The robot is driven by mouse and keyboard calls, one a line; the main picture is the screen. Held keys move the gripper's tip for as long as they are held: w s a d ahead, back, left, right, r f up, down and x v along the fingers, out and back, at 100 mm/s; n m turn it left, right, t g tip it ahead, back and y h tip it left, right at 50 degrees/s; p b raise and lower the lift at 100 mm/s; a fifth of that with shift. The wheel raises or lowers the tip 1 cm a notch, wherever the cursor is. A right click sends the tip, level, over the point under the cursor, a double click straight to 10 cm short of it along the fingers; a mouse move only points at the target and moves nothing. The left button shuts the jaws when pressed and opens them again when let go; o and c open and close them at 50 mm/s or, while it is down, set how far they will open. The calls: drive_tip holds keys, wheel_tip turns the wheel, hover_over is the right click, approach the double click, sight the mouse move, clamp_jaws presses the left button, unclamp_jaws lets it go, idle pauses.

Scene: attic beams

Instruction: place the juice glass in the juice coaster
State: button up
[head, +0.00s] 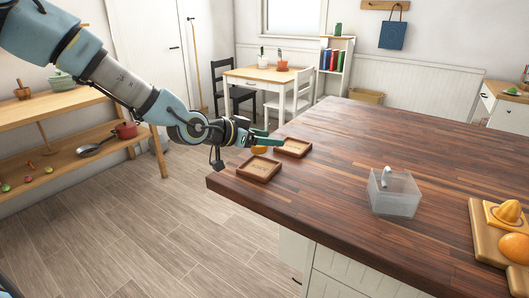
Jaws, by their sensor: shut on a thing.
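My gripper (266,139) reaches in from the left over the near-left corner of the wooden island top. It is shut on the juice glass (259,150), of which only a small orange part shows below the fingers. Two square wooden coasters with raised rims lie near that corner: a nearer one (246,172) and a farther one (306,150). In the picture the glass shows between them, just above the nearer one's back edge. I cannot tell its height or whether it touches either. Markings on the coasters are too small to read, so I cannot tell which is the juice coaster.
A clear open container (395,196) stands on the island top (340,185), right of the coasters. A board (489,246) with a citrus juicer (508,213) and an orange (514,248) lies at the right edge. The middle of the top is clear.

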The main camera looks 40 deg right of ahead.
sight(267, 164)
drive_tip(key=shift+f+p, duration=0.35)
drive_tip(key=shift+f, duration=1.75)
drive_tip(key=shift+f, duration=0.2)
drive_tip(key=o, duration=1.5)
drive_tip(key=shift+r, duration=0.1)
drive_tip(key=shift+r, duration=0.2)
drive_tip(key=b+v, duration=0.1)
drive_tip(key=v, duration=1.1)
drive_tip(key=shift+f, duration=0.15)
